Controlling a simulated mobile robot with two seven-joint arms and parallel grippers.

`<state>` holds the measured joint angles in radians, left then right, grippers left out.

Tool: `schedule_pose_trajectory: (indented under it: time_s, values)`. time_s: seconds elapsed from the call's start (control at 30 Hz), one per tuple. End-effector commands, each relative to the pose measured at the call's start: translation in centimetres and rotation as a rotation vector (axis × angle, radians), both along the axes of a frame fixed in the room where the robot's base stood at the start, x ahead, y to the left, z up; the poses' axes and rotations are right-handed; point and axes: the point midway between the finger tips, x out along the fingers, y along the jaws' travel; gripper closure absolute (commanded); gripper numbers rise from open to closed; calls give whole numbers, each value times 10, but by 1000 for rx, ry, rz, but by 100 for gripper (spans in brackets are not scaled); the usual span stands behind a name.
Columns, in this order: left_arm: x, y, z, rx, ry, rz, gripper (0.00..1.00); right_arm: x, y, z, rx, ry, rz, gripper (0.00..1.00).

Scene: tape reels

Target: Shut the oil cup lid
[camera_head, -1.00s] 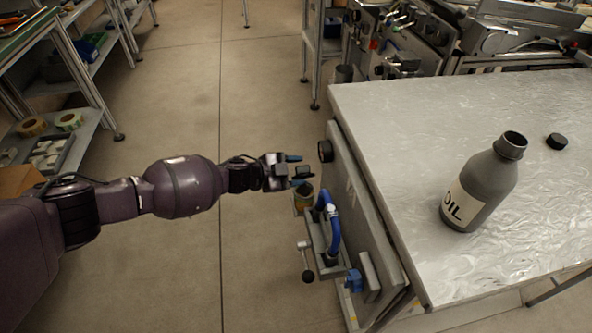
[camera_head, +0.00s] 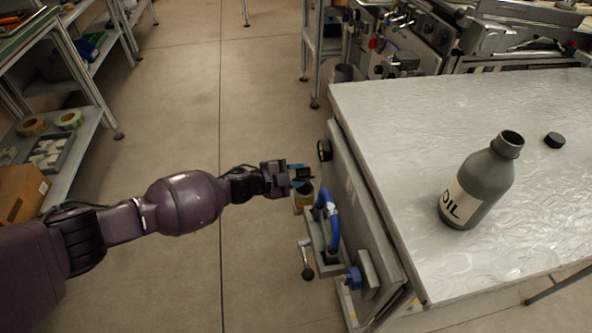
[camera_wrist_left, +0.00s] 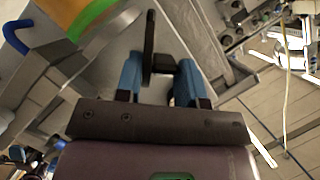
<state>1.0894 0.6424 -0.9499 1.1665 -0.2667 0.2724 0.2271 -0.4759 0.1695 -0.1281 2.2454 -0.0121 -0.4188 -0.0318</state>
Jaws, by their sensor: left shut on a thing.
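The oil cup (camera_head: 303,201), a small yellowish container with a green band, is mounted on the near side of the metal machine; its orange and green side shows at the upper left of the left wrist view (camera_wrist_left: 78,18). My left gripper (camera_head: 301,176) is just above the cup in the head view. In the left wrist view its blue fingers (camera_wrist_left: 157,78) are on either side of a thin dark plate seen edge-on, which looks like the oil cup lid (camera_wrist_left: 149,42). The lid stands tilted up, away from the cup opening. My right gripper is not in view.
A blue curved pipe (camera_head: 332,225) and a lever with a black ball (camera_head: 307,272) are close below the gripper. A round black knob (camera_head: 324,150) is beside it. A grey oil bottle (camera_head: 478,188) and black cap (camera_head: 554,140) are on the metal tabletop (camera_head: 400,120).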

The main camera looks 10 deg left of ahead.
Motion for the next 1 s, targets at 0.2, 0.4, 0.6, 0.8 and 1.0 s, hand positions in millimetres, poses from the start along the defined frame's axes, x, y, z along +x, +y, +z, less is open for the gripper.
schedule_pose_trajectory:
  time_s: [0.2, 0.4, 0.6, 0.8, 1.0]
  values:
    - [-6, -2, -5, 50, -164, 4, 88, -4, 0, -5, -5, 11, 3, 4]
    - [-8, -2, -5, 80, -249, 5, 88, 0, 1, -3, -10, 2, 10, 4]
    - [-7, -2, -3, 85, -261, 5, 88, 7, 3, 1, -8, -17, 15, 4]
    - [-7, -2, -2, 83, -262, 5, 55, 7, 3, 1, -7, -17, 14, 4]
    - [-9, -2, -5, 83, -258, 3, 47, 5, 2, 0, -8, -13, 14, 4]
